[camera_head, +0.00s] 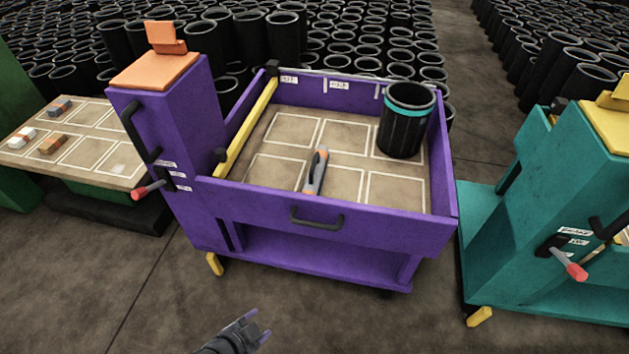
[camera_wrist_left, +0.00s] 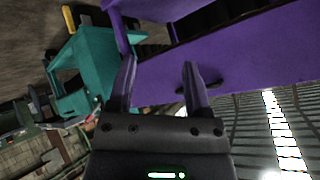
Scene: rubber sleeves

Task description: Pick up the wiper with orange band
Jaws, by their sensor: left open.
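The wiper with an orange band (camera_head: 317,168) lies on the brown marked floor of the purple cart (camera_head: 340,232), near its middle, behind the front wall. It is a dark and grey elongated tool with orange on it. My left gripper (camera_head: 250,325) is low in front of the cart, well apart from the wiper, open and empty. In the left wrist view its two fingers (camera_wrist_left: 160,85) stand apart with the purple cart (camera_wrist_left: 240,60) beyond them. The wiper is not visible in the wrist view. My right gripper is not in view.
A black sleeve with a teal band (camera_head: 405,120) stands in the cart's back right area. The cart's front wall carries a dark handle (camera_head: 317,218). A teal cart (camera_head: 530,220) stands at right. A table (camera_head: 85,140) with small blocks is at left. Black sleeves fill the background.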

